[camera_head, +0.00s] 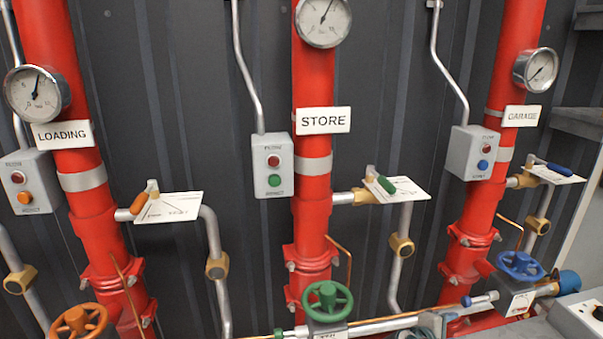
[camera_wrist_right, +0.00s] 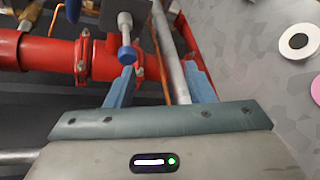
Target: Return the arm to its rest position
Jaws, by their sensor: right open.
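My right gripper (camera_wrist_right: 160,67) shows in the right wrist view with its two blue fingers apart. No object is held between them. A grey pipe (camera_wrist_right: 168,60) and an orange rod run behind the gap. A blue-tipped knob or lever (camera_wrist_right: 127,50) appears just beyond the left finger; I cannot tell the exact distance. Neither gripper shows in the head view, and my left gripper is in no view.
Three red pipes carry the signs LOADING (camera_head: 62,134), STORE (camera_head: 323,120) and GARAGE (camera_head: 522,116). Orange (camera_head: 80,322), green (camera_head: 328,300) and blue (camera_head: 520,266) handwheels stand low in front. A red pipe (camera_wrist_right: 40,55) runs near the right gripper.

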